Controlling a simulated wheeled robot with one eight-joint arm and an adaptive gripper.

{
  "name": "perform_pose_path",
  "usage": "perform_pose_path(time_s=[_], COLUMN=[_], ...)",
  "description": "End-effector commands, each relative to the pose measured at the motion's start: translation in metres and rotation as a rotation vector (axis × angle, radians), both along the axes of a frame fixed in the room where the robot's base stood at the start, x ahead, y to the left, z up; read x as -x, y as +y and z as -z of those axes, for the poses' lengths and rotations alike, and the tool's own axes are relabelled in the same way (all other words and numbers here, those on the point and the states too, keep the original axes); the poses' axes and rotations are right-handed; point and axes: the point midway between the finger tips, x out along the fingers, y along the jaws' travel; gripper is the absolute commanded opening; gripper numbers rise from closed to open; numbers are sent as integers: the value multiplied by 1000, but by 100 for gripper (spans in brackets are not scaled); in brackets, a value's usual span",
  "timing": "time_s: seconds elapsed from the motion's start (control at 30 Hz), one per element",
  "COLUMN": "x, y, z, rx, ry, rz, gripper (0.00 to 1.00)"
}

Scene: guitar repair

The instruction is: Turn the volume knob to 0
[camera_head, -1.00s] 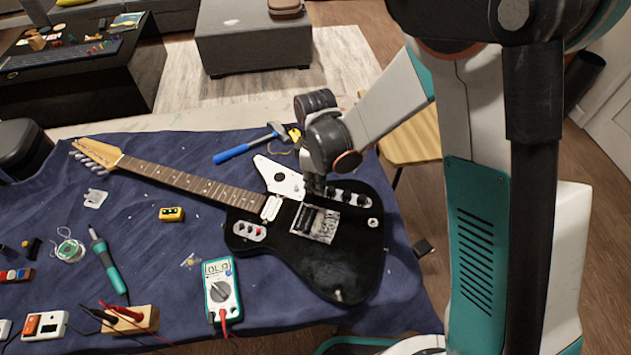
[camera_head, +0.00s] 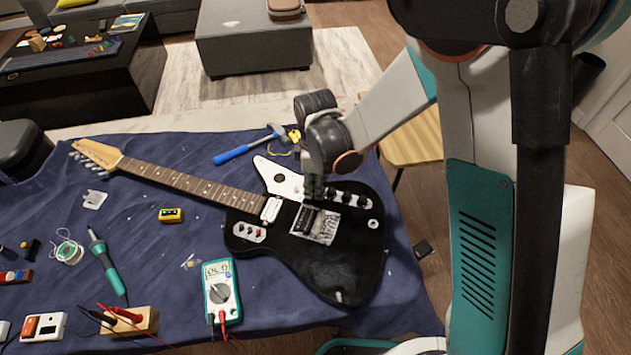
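A black electric guitar (camera_head: 345,265) lies on the blue cloth, its neck pointing to the upper left. Several dark knobs (camera_head: 347,197) sit in a row on a light control plate at the body's upper side. A small plate with small controls (camera_head: 249,232) sits at the body's left. My gripper (camera_head: 314,192) points down over the guitar, at the left end of the knob row. Its fingertips are small and dark here. I cannot tell whether they touch a knob or how far apart they are. I cannot read any knob's setting.
A blue-handled hammer (camera_head: 248,146) lies behind the guitar. A multimeter (camera_head: 219,291), a soldering iron (camera_head: 104,262), a solder spool (camera_head: 69,251) and a yellow box (camera_head: 171,215) lie in front and to the left. A wooden stool (camera_head: 412,140) stands beyond the table's right side.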

Motion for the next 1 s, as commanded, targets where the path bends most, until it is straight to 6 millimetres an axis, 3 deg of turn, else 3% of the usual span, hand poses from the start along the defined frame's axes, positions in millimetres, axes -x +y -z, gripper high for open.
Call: perform_pose_path(time_s=[0.37,0.8,1.0], x=[0,0,0], y=[0,0,0], z=[-11,-89,-113], rx=[0,0,0], ry=[0,0,0], rz=[0,0,0], gripper=[39,39,39])
